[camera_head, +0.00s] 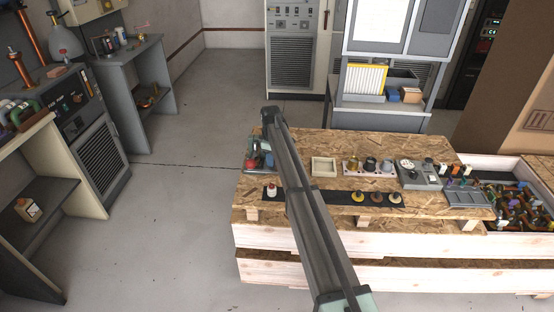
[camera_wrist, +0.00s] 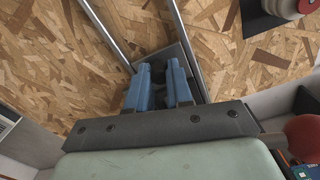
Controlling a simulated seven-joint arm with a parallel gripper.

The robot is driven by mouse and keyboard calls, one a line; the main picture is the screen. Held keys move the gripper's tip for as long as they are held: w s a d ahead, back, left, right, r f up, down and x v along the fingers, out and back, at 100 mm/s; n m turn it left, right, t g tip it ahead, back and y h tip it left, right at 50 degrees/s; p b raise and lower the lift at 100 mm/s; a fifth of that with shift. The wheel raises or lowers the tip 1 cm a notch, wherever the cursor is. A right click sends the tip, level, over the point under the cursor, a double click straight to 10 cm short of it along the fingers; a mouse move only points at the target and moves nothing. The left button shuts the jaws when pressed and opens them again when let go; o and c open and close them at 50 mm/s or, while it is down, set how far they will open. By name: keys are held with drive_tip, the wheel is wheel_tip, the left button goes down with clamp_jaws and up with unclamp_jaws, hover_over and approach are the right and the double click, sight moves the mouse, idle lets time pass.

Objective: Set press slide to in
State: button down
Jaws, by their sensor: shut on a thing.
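In the wrist view my gripper (camera_wrist: 164,72) has its two blue fingers closed around a small dark part (camera_wrist: 165,77), mostly hidden between them. This part sits at a grey metal plate (camera_wrist: 182,58), which lies between two slim metal rails (camera_wrist: 186,40) over the wood board; I take this to be the press slide. How far along the rails it stands is hard to tell. In the head view my arm crosses the bench and its far end is by a small device with a red knob (camera_head: 269,159) at the bench's left end. The fingers are not distinguishable there.
The red knob also shows in the wrist view (camera_wrist: 303,133), right of my gripper. A stacked round piece (camera_wrist: 288,8) is at the upper right. On the bench are a pale square tray (camera_head: 324,167), several knobs on a black strip (camera_head: 334,197) and a grey dial box (camera_head: 419,175).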

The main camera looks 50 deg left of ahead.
drive_tip(key=c, duration=1.3)
unclamp_jaws()
drive_tip(key=shift+s+a, duration=0.25)
drive_tip(key=shift+o, duration=1.4)
drive_tip(key=shift+w+d, duration=0.1)
wheel_tip(320, 180, up, 14)
drive_tip(key=shift+f, duration=0.1)
